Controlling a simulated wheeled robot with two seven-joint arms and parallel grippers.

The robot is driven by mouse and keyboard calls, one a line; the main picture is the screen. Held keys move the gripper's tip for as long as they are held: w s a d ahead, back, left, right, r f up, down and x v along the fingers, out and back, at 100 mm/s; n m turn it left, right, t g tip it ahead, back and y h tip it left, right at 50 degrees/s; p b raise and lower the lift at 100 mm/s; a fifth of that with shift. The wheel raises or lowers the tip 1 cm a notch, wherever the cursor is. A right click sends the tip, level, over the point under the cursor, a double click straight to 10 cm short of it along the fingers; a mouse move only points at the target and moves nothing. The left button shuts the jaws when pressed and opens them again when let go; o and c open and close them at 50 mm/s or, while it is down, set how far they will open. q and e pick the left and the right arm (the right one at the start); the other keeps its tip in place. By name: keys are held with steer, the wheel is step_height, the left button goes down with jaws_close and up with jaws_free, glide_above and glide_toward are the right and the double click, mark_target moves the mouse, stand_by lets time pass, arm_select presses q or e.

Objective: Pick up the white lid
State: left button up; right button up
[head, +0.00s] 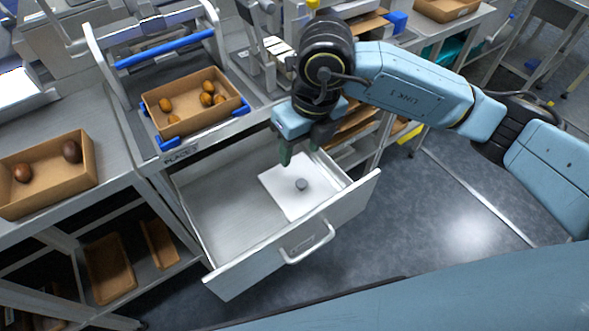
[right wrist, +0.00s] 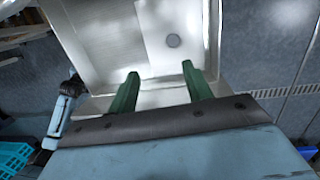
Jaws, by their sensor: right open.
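The white lid (head: 284,197) lies flat in the open drawer (head: 222,213), toward its right side, with a small grey round knob (head: 301,184) on top. The lid also shows in the right wrist view (right wrist: 152,38), beyond the fingers, with the knob (right wrist: 173,41) near its middle. My right gripper (head: 300,158) is above the back part of the drawer, close to the lid's far edge. Its green fingers (right wrist: 158,82) are apart with nothing between them. The fingers hide a little of the lid's far side in the head view. My left gripper is not in view.
The drawer front with its handle (head: 308,246) faces the open floor. The drawer's left half is empty.

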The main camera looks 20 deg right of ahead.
steer(key=d+f+h, duration=0.1)
steer(key=b, duration=0.2)
glide_above(302, 183)
steer(key=shift+t, duration=0.3)
step_height(302, 183, down, 7)
steer(key=shift+s+r, duration=0.1)
steer(key=shift+s, duration=0.05)
steer(key=shift+f, duration=0.55)
step_height(302, 183, down, 4)
steer(key=shift+r+b, duration=0.25)
steer(key=shift+b, duration=0.4)
steer(key=shift+f, duration=0.45)
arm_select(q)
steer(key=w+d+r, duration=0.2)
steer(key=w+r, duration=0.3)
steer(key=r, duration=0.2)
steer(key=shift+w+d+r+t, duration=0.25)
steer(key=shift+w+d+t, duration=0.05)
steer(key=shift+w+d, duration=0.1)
arm_select(e)
steer(key=shift+c, duration=0.4)
steer(key=c, duration=1)
